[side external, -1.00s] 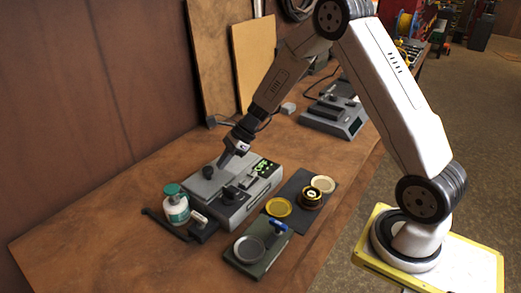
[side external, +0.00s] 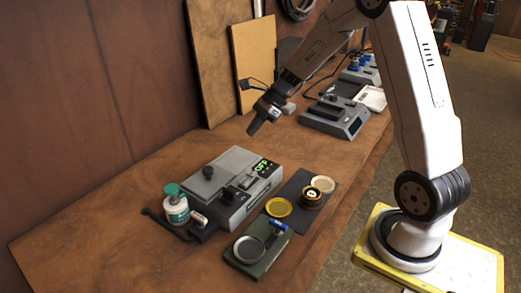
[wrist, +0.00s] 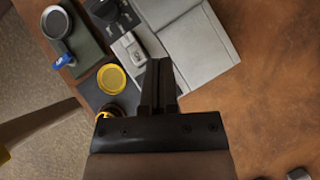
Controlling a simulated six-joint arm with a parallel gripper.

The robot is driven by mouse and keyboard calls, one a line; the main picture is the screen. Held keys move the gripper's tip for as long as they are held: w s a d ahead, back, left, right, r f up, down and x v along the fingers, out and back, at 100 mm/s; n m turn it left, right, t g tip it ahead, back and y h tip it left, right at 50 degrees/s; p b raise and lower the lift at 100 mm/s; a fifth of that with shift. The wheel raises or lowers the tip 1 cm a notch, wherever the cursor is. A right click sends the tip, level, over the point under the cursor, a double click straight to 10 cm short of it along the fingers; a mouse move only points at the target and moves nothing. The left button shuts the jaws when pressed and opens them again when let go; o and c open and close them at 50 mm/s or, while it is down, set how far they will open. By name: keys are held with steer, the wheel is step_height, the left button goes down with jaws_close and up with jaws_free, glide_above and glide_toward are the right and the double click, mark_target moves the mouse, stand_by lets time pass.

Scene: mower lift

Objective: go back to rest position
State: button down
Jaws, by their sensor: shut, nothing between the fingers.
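My gripper (side external: 254,127) is in the air above and behind the grey device, apart from everything. Its fingers are together and hold nothing; in the wrist view the shut fingers (wrist: 158,65) show in front of the grey device (wrist: 195,40). The grey device (side external: 232,188) sits on the wooden bench and its green display reads OFF. It has dark round knobs on top.
A dark mat (side external: 318,205) holds round lids and a yellow-black roll. A green tray (side external: 258,262) holds a metal dish. Another grey machine (side external: 335,115) stands farther back. Boards lean on the wall.

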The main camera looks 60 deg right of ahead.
steer(key=s+a+f+n+h, duration=0.1)
steer(key=s+a+n+h, duration=0.2)
steer(key=s+a+n, duration=0.2)
steer(key=s+a+f+n+g+h, duration=0.1)
steer(key=s+a+n+h, duration=0.3)
steer(key=s+n, duration=0.6)
steer(key=a+f+n, duration=0.1)
steer(key=n, duration=0.7)
steer(key=shift+s+a, duration=0.3)
steer(key=shift+s, duration=0.05)
